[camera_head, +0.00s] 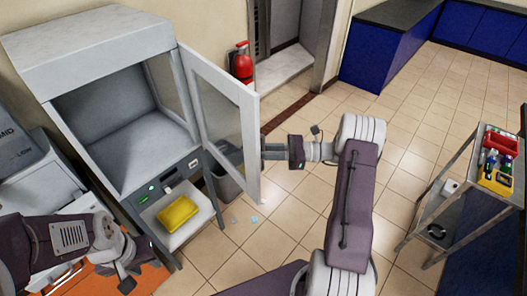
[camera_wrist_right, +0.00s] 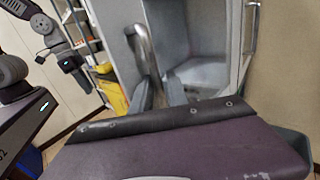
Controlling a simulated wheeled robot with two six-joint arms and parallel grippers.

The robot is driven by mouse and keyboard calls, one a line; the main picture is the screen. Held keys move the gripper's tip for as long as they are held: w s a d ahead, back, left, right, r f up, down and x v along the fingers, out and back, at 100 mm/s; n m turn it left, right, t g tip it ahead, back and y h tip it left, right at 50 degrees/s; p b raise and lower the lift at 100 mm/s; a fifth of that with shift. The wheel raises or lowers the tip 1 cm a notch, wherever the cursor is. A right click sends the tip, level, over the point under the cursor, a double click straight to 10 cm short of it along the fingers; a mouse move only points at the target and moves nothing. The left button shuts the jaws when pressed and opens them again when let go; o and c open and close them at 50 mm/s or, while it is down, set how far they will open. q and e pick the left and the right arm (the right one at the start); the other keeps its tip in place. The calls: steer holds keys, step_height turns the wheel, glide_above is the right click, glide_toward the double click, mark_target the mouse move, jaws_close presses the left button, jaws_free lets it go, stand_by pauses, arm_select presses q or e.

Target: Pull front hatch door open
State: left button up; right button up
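The front hatch door (camera_head: 228,120) is a white-framed glass panel hinged on the grey cabinet (camera_head: 85,42). In the head view it stands swung outward and the cabinet front is open. My right gripper (camera_head: 268,151) is at the door's outer edge. In the right wrist view a curved metal door handle (camera_wrist_right: 144,48) runs down between the grey fingers of my right gripper (camera_wrist_right: 160,92), which look closed around it; the purple arm link hides part of this. My left gripper (camera_head: 128,272) is low at the left, empty and away from the door, its fingers seemingly apart.
A yellow item (camera_head: 178,212) lies on a white surface below the cabinet's control panel. A bin (camera_head: 226,182) stands behind the door. A fire extinguisher (camera_head: 241,63) is by the wall. A cart (camera_head: 470,185) with bottles stands at the right.

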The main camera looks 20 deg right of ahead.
steer(key=b+v, duration=0.2)
steer(key=v, duration=0.7)
steer(key=shift+b, duration=0.4)
steer(key=shift+d, duration=0.1)
